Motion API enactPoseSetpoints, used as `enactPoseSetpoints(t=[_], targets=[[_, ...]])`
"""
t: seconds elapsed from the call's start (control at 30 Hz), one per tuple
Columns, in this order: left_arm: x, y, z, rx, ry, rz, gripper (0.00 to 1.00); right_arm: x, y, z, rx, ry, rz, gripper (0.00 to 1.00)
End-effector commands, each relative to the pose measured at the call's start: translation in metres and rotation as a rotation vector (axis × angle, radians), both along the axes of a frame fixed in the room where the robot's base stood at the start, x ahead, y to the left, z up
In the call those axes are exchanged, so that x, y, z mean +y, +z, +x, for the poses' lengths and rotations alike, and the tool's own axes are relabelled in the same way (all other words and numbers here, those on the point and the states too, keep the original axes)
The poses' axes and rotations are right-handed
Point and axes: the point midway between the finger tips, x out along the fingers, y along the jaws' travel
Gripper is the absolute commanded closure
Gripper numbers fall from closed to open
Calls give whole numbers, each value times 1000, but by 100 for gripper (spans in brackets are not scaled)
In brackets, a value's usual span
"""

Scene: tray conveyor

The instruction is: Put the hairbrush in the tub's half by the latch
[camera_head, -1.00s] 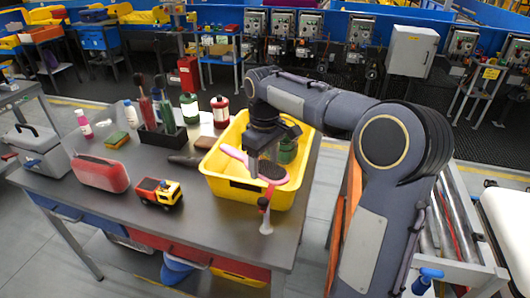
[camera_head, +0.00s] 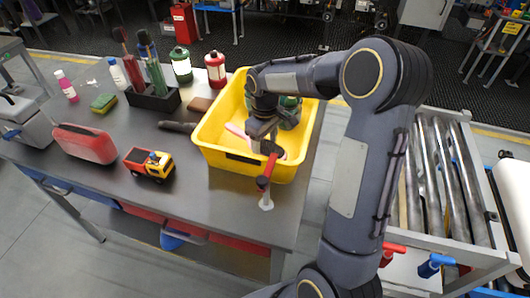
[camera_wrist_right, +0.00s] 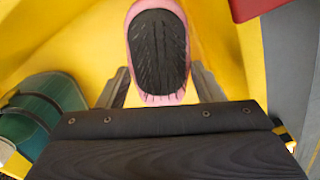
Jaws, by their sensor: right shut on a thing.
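The yellow tub (camera_head: 228,105) stands at the table's right end. My right gripper (camera_head: 262,138) is shut on the pink hairbrush (camera_head: 236,130) and is low in the tub, near its front wall. The arm partly hides the brush. In the right wrist view the brush's black bristle pad with its pink rim (camera_wrist_right: 158,50) shows between the fingers (camera_wrist_right: 160,88), over yellow tub surface. Whether the brush touches the floor cannot be told. A green item (camera_head: 290,112) lies in the tub; it also shows at left in the wrist view (camera_wrist_right: 42,110). I cannot make out the latch clearly.
A red-handled tool (camera_head: 264,184) stands at the tub's front. Left of the tub are a dark holder with brushes (camera_head: 153,99), bottles (camera_head: 181,66), a toy truck (camera_head: 150,164) and a red case (camera_head: 84,143). A roller conveyor (camera_head: 440,180) is at right. The table's front middle is clear.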

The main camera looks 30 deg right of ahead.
Motion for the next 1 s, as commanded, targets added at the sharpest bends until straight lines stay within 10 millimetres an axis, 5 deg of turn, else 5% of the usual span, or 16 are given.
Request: enactPoseSetpoints(t=[0.4, 0.8, 0.83, 1.0], targets=[[0, 1, 0, 0, 0, 0, 41, -1, -49, 0, 1, -2, 0, 62], [0, -2, 0, 0, 0, 0, 41, 0, -56, 0, -1, -1, -1, 62], [0, -2, 0, 0, 0, 0, 41, 0, -56, 0, -1, -1, -1, 38], [0, -1, 0, 0, 0, 0, 41, 0, -55, 0, -1, -1, -1, 17]])
